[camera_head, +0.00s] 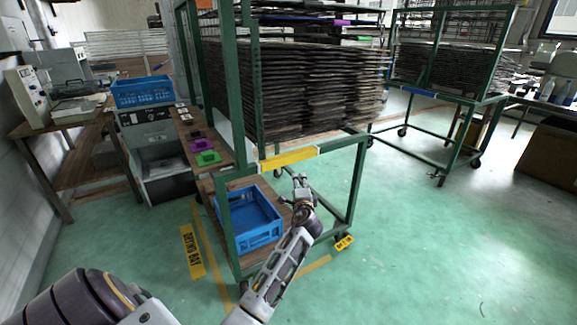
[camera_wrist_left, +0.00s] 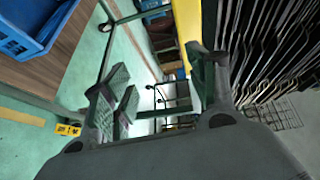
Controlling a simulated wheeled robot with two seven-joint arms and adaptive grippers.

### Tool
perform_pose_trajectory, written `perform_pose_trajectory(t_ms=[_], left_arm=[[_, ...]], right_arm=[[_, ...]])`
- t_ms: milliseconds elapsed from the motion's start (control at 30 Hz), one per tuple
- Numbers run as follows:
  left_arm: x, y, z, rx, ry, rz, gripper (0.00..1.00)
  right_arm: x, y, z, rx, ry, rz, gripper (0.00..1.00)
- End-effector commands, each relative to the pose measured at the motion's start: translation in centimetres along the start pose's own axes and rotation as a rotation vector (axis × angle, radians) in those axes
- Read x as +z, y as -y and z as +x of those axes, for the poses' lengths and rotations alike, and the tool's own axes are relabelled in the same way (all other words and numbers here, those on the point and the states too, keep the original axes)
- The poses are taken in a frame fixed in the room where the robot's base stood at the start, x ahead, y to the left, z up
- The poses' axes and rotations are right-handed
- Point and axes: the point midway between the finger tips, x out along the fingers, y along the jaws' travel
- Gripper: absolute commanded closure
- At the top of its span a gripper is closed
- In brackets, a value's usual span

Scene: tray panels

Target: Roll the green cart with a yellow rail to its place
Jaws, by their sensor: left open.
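The green cart (camera_head: 357,180) with a yellow rail (camera_head: 289,158) stands in front of me, loaded with a tall stack of dark tray panels (camera_head: 310,90). My left gripper (camera_head: 300,180) is just below the rail, in front of the cart's lower opening. In the left wrist view its two fingers (camera_wrist_left: 160,88) are spread apart with nothing held between them. The yellow rail (camera_wrist_left: 186,32) shows there beyond the right-hand finger; whether they touch cannot be told. A yellow "DRYING BAY" floor sign (camera_head: 192,251) lies left of the cart. My right gripper is not in view.
A blue crate (camera_head: 256,222) sits on the cart's lower shelf. Another green cart with a blue rail (camera_head: 418,92) stands back right. A bench with a grey device (camera_head: 28,97) is at left. Yellow floor tape (camera_head: 314,269) runs by the cart. The floor at right is clear.

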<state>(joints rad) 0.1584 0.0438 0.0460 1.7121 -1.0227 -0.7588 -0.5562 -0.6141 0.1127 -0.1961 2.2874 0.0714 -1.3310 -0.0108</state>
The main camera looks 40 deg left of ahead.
Motion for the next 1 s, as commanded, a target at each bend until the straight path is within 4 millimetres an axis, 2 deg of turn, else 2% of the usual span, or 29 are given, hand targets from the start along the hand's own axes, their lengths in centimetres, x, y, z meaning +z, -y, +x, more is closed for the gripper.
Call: perform_pose_trajectory(t_ms=[200,333,1000], left_arm=[[1.4,2.9,0.0,-0.079,0.051,0.011,0.42],[1.9,4.0,-0.1,-0.102,0.067,0.016,0.42],[1.9,4.3,-0.3,-0.107,0.071,0.017,0.42]], right_arm=[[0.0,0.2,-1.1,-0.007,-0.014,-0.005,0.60],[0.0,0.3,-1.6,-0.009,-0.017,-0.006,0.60],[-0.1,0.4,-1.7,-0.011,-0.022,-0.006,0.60]])
